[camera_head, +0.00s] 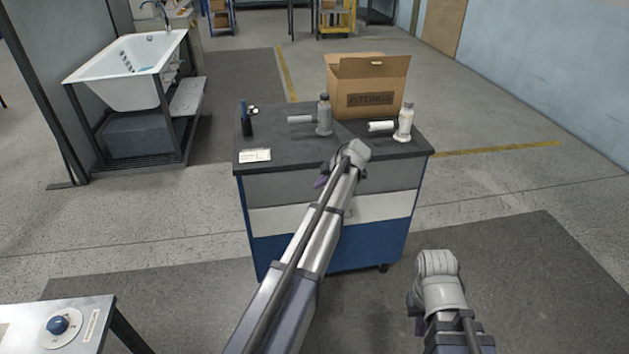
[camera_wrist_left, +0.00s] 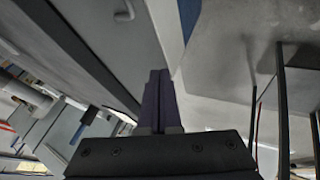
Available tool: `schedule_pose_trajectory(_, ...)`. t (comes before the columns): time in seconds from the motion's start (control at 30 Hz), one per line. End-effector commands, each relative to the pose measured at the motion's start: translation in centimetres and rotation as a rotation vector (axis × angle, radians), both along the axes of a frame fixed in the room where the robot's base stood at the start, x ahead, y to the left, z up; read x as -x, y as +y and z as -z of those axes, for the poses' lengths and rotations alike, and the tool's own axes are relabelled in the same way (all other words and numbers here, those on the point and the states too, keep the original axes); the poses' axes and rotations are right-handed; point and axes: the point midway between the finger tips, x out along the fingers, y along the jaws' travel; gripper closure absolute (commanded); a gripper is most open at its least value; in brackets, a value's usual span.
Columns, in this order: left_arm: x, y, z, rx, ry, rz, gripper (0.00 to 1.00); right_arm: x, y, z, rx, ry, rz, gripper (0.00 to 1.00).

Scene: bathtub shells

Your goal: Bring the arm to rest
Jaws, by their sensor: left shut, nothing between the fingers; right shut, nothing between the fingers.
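My left arm reaches up from the bottom middle of the head view to the front edge of the cart. The dark purple fingers of my left gripper (camera_head: 321,182) show just left of the arm's end, mostly hidden by it. In the left wrist view the two fingers (camera_wrist_left: 158,100) lie together, shut and empty, with the cart's grey, white and blue side beyond them. My right arm shows only as a grey joint and dark link at the lower right of the head view; its gripper is out of sight.
A white bathtub (camera_head: 128,72) stands on a frame at upper left. A table with a blue knob (camera_head: 58,324) is at lower left. Floor is clear at right.

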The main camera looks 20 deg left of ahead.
Motion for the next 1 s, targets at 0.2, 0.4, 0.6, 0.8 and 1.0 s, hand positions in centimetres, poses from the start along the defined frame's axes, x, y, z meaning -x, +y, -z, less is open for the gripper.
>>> schedule_pose_trajectory(0.2,0.1,-0.2,-0.1,0.0,0.0,0.0,1.0,0.0,0.0,-0.1,0.0,0.0,0.0,1.0)
schedule_pose_trajectory(0.4,1.4,-1.7,-0.4,0.005,0.048,0.07,1.0,0.0,0.0,-0.7,0.0,0.0,0.0,1.0)
schedule_pose_trajectory(0.6,8.2,-9.3,-1.2,0.038,0.306,0.477,1.0,0.0,0.0,-2.8,0.0,0.0,0.0,1.0)
schedule_pose_trajectory(0.8,16.8,-17.2,-2.0,0.067,0.587,1.032,1.0,0.0,0.0,-5.0,0.0,0.0,0.0,1.0)
schedule_pose_trajectory(1.0,25.7,-23.2,-3.1,0.074,0.8,1.604,1.0,0.0,0.0,-6.9,0.0,0.0,0.0,1.0)
